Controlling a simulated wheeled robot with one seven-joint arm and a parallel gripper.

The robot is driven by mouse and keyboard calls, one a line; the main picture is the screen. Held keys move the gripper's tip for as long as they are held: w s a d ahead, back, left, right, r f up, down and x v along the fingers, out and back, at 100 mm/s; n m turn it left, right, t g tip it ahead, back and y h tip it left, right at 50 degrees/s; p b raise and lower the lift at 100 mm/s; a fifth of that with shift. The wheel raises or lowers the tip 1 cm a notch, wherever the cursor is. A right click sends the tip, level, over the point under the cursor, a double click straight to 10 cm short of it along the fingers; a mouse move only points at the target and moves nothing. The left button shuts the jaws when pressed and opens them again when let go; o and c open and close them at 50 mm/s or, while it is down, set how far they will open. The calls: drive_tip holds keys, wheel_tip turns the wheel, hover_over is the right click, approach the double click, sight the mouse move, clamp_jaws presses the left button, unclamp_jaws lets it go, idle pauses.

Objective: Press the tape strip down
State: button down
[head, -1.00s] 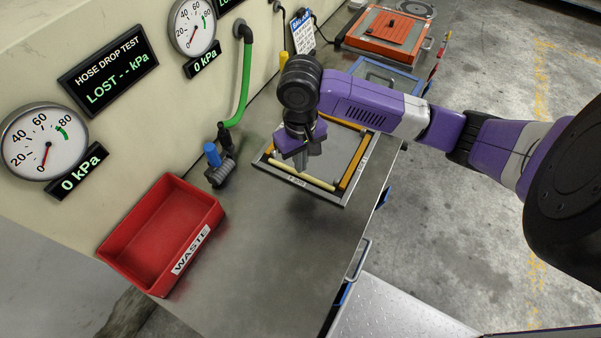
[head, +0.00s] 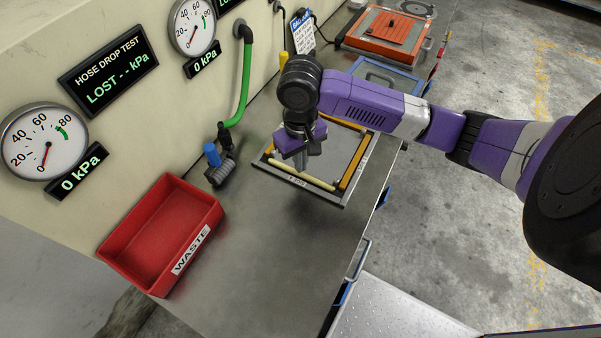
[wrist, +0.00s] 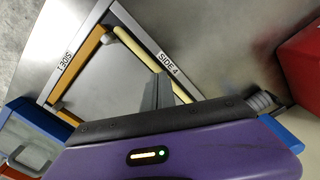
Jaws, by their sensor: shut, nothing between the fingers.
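A pale yellow strip (head: 318,184), which looks like the tape strip, lies along the near edge of a square grey plate (head: 340,201). It also shows in the wrist view (wrist: 138,50), beside the SIDE 4 label (wrist: 168,62). Orange-yellow strips (head: 357,162) run along other sides of the plate. My gripper (head: 301,165) is shut and empty, pointing down over the plate near the pale strip. In the wrist view its fingertips (wrist: 163,90) appear just inside the strip. I cannot tell whether they touch it. My gripper hides part of the plate.
A red WASTE bin (head: 165,235) stands at the left. A blue-capped fitting (head: 213,157) and a green hose (head: 244,85) are by the wall. A blue frame (head: 385,75) and an orange tray (head: 385,35) lie behind the plate. The bench in front is clear.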

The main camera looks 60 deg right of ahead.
drive_tip(key=shift+f, duration=0.15)
drive_tip(key=shift+f+b, duration=0.35)
drive_tip(key=shift+f, duration=0.4)
idle(0.9)
wheel_tip(320, 180, up, 7)
drive_tip(key=p, duration=0.6)
drive_tip(key=shift+r, duration=0.1)
idle(0.6)
